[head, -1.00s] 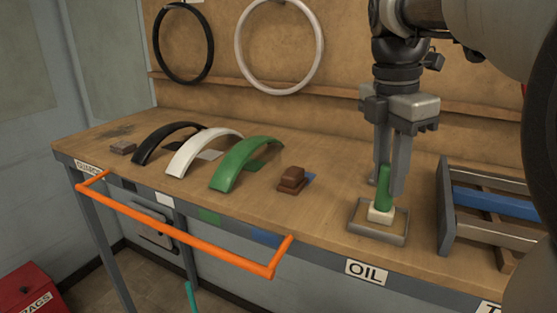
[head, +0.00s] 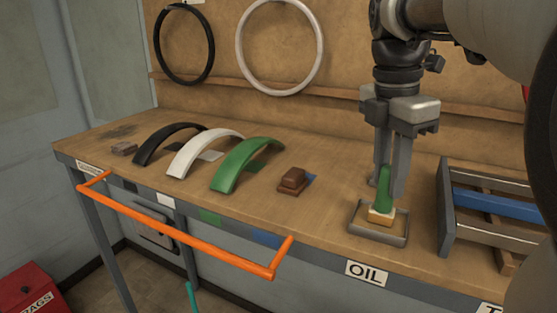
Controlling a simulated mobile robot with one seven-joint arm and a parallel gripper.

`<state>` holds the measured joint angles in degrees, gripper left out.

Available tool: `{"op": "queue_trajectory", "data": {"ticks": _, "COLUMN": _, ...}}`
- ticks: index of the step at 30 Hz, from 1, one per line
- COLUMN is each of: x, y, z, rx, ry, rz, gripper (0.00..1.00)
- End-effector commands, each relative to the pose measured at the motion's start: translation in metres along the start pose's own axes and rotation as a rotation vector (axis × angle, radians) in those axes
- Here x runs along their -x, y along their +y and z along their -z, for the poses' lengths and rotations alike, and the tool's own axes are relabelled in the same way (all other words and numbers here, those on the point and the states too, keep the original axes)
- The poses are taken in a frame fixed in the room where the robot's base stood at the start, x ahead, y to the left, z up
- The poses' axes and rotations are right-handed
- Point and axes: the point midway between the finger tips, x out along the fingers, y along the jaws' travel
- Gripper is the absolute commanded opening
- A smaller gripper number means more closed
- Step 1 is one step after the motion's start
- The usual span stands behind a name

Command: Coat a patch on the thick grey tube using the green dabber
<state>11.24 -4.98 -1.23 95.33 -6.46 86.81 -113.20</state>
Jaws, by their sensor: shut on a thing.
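The green dabber (head: 384,188) stands upright, with a pad (head: 380,217) at its lower end that is amber below and paler on top. My gripper (head: 389,185) points down with its fingers shut on the green handle. The pad is within the rim of a shallow grey tray (head: 358,230) on the bench, above the OIL label. How firmly the pad rests on the tray floor is hard to tell. A rack at the right holds grey bars (head: 485,224); I cannot tell whether one is the thick grey tube.
The rack (head: 446,212) also bears a blue bar (head: 505,204) and stands close right of the tray. Left of the tray are a brown block (head: 292,181) and green (head: 240,160), white (head: 200,150) and black (head: 160,141) arcs. An orange handlebar (head: 190,236) juts out at the bench front.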

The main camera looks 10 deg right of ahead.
Motion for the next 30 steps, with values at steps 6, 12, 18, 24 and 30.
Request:
{"op": "queue_trajectory", "data": {"ticks": 6, "x": 0.013, "y": 0.0, "z": -0.001, "rx": 0.0, "ry": 0.002, "rz": 0.004, "gripper": 0.02}}
{"op": "queue_trajectory", "data": {"ticks": 12, "x": 0.03, "y": 0.0, "z": -0.003, "rx": 0.001, "ry": 0.001, "rz": 0.002, "gripper": 0.02}}
{"op": "queue_trajectory", "data": {"ticks": 18, "x": 0.046, "y": 0.0, "z": -0.005, "rx": 0.001, "ry": 0.001, "rz": 0.002, "gripper": 0.02}}
{"op": "queue_trajectory", "data": {"ticks": 24, "x": 0.058, "y": 0.001, "z": -0.007, "rx": 0.001, "ry": 0.0, "rz": 0.0, "gripper": 0.02}}
{"op": "queue_trajectory", "data": {"ticks": 30, "x": 0.069, "y": 0.0, "z": -0.008, "rx": 0.001, "ry": 0.001, "rz": 0.001, "gripper": 0.02}}
